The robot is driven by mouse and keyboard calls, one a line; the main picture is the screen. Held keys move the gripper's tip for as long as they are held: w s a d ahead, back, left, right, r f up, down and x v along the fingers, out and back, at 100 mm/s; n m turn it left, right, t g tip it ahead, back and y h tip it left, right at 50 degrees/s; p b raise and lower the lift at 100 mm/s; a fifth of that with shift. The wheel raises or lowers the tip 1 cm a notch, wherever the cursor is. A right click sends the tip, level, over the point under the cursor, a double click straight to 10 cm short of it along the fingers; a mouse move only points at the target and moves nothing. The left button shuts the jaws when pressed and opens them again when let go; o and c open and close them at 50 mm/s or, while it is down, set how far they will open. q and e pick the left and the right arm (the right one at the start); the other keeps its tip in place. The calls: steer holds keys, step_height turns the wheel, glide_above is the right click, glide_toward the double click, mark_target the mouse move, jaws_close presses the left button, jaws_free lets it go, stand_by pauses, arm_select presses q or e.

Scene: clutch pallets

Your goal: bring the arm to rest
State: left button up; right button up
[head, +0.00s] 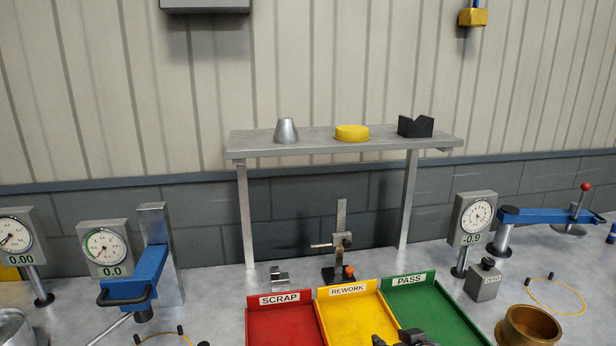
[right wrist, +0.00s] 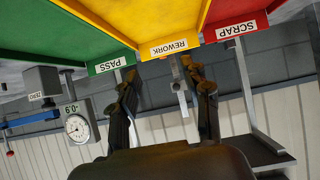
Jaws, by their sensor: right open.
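My right gripper (head: 398,339) shows only as dark fingertips at the bottom edge of the head view, over the front of the yellow REWORK tray (head: 350,315). In the right wrist view, which is upside down, my right gripper (right wrist: 161,74) has its two fingers spread apart with nothing held between them. The rest of the right arm is hidden below the head view. My left gripper is in neither view.
The red SCRAP tray (head: 283,327) and green PASS tray (head: 437,312) flank the yellow one. A height gauge (head: 340,245) stands behind. A raised shelf (head: 380,146) spans the back. Dial gauges stand left and right, with a brass ring (head: 528,328) at right.

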steer(key=s+d+f+g+h, duration=0.1)
steer(key=s+f+g, duration=0.25)
steer(key=s, duration=0.75)
steer(key=s+d+f+g, duration=0.15)
steer(key=s+f, duration=0.25)
steer(key=s, duration=0.8)
steer(key=s+f+g+h, duration=0.1)
steer(key=s+f+g, duration=0.25)
steer(key=s, duration=0.75)
steer(key=s+f+b+x, duration=0.1)
steer(key=s+x, duration=0.2)
steer(key=x, duration=1)
steer(key=s+b+x, duration=0.1)
steer(key=s+x, duration=0.2)
steer(key=x, duration=1)
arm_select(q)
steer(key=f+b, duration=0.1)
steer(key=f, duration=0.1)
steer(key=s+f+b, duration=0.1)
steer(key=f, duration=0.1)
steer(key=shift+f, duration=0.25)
arm_select(e)
steer(key=s+d+f+g, duration=0.1)
steer(key=s+d+f, duration=0.2)
steer(key=s+f, duration=1.5)
step_height(320, 180, down, 3)
steer(key=shift+f+g, duration=0.1)
steer(key=shift+g, duration=0.25)
